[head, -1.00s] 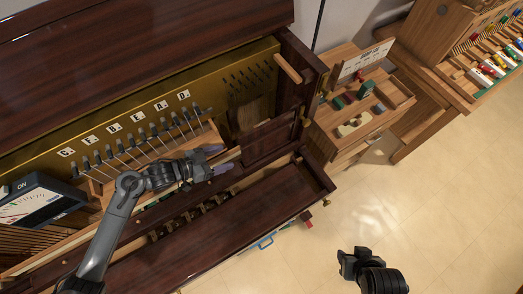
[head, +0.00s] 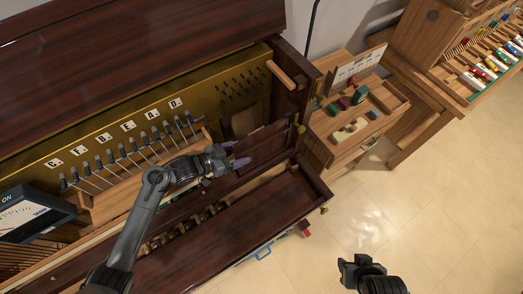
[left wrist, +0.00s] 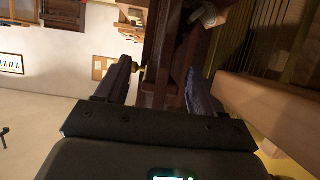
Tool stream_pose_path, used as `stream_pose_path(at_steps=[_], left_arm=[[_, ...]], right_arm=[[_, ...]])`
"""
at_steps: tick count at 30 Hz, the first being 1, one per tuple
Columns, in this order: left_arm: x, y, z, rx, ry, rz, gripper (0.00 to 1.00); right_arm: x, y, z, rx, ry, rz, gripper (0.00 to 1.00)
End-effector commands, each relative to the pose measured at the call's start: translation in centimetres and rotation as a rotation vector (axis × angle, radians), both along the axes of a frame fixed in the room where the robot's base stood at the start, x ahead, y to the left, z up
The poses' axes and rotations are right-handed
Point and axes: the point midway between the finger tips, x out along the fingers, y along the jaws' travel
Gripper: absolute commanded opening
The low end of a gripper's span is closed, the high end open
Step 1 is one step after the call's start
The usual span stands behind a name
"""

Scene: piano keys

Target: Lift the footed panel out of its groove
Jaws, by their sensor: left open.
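The footed panel looks to be the dark reddish-brown wooden board (head: 268,146) near the right end of the opened piano. Its feet and groove cannot be made out. My left gripper (head: 239,154) is open, its two purple-grey fingers pointing right at the panel's left end. In the left wrist view a dark wooden edge (left wrist: 163,50), likely the panel, lies between and beyond the open fingers (left wrist: 158,75). I cannot tell whether the fingers touch it. My right gripper (head: 350,268) hangs over the floor at the lower right, away from the piano; its jaws are unclear.
A row of tuning pins (head: 135,150) with wires and letter labels lies left of the panel. A dark wooden ledge (head: 240,225) runs along the front. A small wooden cabinet (head: 345,145) with a parts tray stands to the right.

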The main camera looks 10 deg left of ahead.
Motion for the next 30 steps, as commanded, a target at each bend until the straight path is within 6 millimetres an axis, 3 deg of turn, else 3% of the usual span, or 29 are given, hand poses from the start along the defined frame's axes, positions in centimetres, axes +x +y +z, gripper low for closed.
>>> stream_pose_path(at_steps=[6, 15, 28, 30], left_arm=[[1.5, -1.4, -0.8, 0.000, 0.000, 0.000, 0.68], [1.6, -1.5, -1.0, 0.001, 0.000, 0.000, 0.67], [1.6, -1.5, -1.0, 0.001, 0.000, 0.000, 0.01], [1.6, -1.5, -1.0, 0.001, 0.000, 0.000, 0.00]], right_arm=[[0.0, 0.0, -0.1, 0.002, 0.000, -0.002, 0.43], [0.0, 0.0, -0.1, 0.001, 0.000, -0.001, 0.43], [0.0, -0.2, -0.1, -0.009, 0.000, 0.005, 0.43], [0.0, -0.2, -0.1, -0.008, 0.000, 0.005, 0.43]])
